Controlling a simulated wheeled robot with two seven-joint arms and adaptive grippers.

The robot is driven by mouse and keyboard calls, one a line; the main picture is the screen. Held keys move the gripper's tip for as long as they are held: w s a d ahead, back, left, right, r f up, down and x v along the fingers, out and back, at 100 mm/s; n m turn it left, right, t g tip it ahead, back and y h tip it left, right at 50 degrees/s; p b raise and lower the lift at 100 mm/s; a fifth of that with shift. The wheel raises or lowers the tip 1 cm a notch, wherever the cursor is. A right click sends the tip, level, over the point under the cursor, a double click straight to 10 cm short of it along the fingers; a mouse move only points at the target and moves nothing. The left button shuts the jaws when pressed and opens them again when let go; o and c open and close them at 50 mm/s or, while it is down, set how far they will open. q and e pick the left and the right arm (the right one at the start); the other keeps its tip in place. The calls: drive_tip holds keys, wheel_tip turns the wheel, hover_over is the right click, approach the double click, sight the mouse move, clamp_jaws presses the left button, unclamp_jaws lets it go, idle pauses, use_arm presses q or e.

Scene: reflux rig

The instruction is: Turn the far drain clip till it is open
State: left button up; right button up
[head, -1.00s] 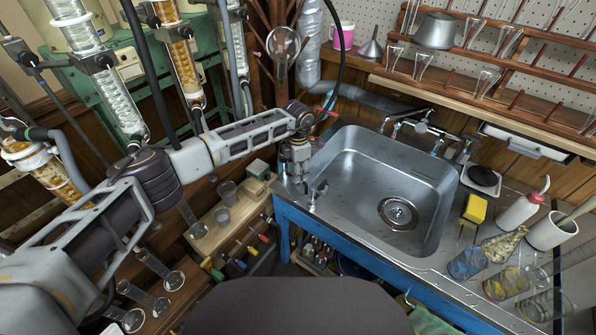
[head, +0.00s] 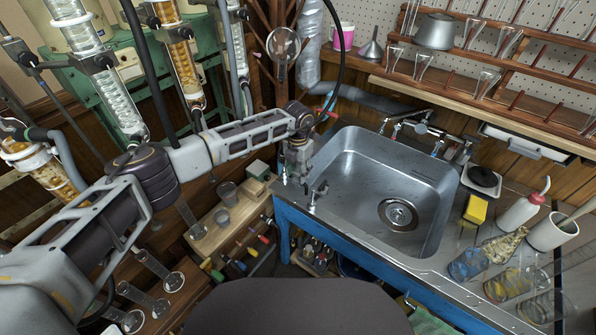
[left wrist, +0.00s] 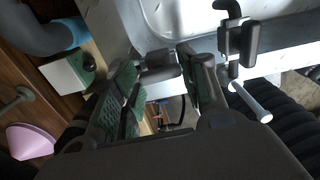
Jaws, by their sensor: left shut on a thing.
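My left gripper (head: 299,178) reaches down at the left end of the sink's front rim. In the left wrist view, its fingers (left wrist: 160,85) are shut on the far drain clip (left wrist: 157,69), a small grey part at the edge of the sink counter. Much of this clip is hidden by the fingers, so its exact angle is hard to tell. The near drain clip (head: 316,196) stands free just beside the gripper. It also shows in the left wrist view (left wrist: 238,42), with a pale tube below it. My right gripper is not in view.
The steel sink (head: 436,205) is empty. A yellow sponge (head: 476,209), a white squeeze bottle (head: 522,211) and several glasses stand on its right. A wooden bench (head: 207,246) with small beakers lies left of the gripper. A pink funnel (left wrist: 29,141) shows in the left wrist view.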

sight(298, 173)
use_arm(q)
drive_tip(key=o, duration=0.7)
drive_tip(key=shift+c, duration=0.2)
drive_tip(key=o, duration=0.4)
drive_tip(key=shift+c, duration=0.2)
drive_tip(key=shift+r, duration=0.4)
wheel_tip(298, 173, up, 11)
drive_tip(key=shift+r, duration=0.15)
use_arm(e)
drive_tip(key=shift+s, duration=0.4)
